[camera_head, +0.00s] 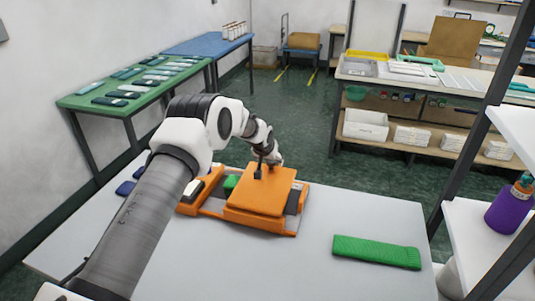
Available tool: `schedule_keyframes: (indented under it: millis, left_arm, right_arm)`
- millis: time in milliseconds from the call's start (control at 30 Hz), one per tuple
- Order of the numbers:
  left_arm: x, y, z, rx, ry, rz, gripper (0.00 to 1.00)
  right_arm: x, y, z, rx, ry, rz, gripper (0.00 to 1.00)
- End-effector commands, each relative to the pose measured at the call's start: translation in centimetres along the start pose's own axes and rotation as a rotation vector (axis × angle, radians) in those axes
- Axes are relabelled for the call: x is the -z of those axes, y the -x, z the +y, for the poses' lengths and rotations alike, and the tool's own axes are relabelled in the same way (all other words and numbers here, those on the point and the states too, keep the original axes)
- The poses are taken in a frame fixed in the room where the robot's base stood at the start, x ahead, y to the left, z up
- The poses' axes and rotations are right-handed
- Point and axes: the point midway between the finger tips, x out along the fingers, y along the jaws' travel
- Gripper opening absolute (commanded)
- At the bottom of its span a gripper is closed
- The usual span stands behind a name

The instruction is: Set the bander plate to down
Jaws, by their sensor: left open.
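An orange bander (284,225) stands on the white table in the middle of the view. Its flat orange plate (262,194) shows its broad top face and looks slightly tilted; I cannot tell if it is fully down. A small dark piece stands at the plate's back edge; I cannot tell if it is a handle or a finger. My left arm reaches in from the lower left, and my left gripper (266,161) is open at that back edge. Whether it touches the plate is unclear. My right gripper is out of view.
A folded green knit piece (376,251) lies on the white table (300,272) right of the bander. Dark blue pieces (126,187) lie left, partly behind my arm. A shelf with a purple container (509,208) stands at the right. The table's front middle is clear.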

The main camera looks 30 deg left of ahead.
Motion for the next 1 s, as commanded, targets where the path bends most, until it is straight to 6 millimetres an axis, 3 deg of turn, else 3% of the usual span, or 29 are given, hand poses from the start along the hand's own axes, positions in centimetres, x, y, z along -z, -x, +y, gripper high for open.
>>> schedule_keyframes:
  millis: [200,333,900,1000]
  left_arm:
    - [0.2,5.9,0.1,-0.002,-0.001,0.002,0.64]
    - [0.1,8.1,0.1,-0.001,-0.001,0.001,0.64]
    - [0.1,8.9,0.1,0.0,-0.001,0.001,0.64]
    - [0.6,9.6,0.1,0.0,-0.001,0.001,0.64]
  right_arm:
    - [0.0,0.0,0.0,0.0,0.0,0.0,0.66]
    - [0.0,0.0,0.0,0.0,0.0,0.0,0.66]
    - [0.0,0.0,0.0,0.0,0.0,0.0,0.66]
    - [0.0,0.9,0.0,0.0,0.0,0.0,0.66]
